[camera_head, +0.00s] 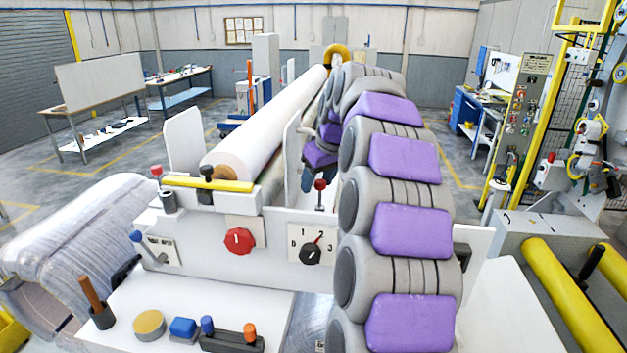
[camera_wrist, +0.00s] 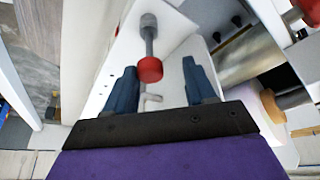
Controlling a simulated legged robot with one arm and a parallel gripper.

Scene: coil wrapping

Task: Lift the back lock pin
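My gripper (camera_wrist: 159,66) shows in the wrist view with its two dark blue fingers spread apart and nothing held between them. A pin with a red knob (camera_wrist: 150,69) and a grey shaft stands between and just beyond the fingertips, with a gap on both sides. I cannot tell its exact depth. In the head view, a pin with a red knob (camera_head: 320,185) stands at the right of the white machine, and another red-knobbed pin (camera_head: 157,171) stands at its left. My gripper is mostly hidden behind my arm there. I cannot tell for sure which pin the wrist view shows.
A long white roll (camera_head: 270,120) runs back along the machine, beside upright white plates (camera_head: 184,140). A yellow bar (camera_head: 208,184) crosses its near end. A red knob (camera_head: 239,240) and a black dial (camera_head: 311,253) are on the front panel. A metal cylinder (camera_wrist: 250,55) lies right of my fingers.

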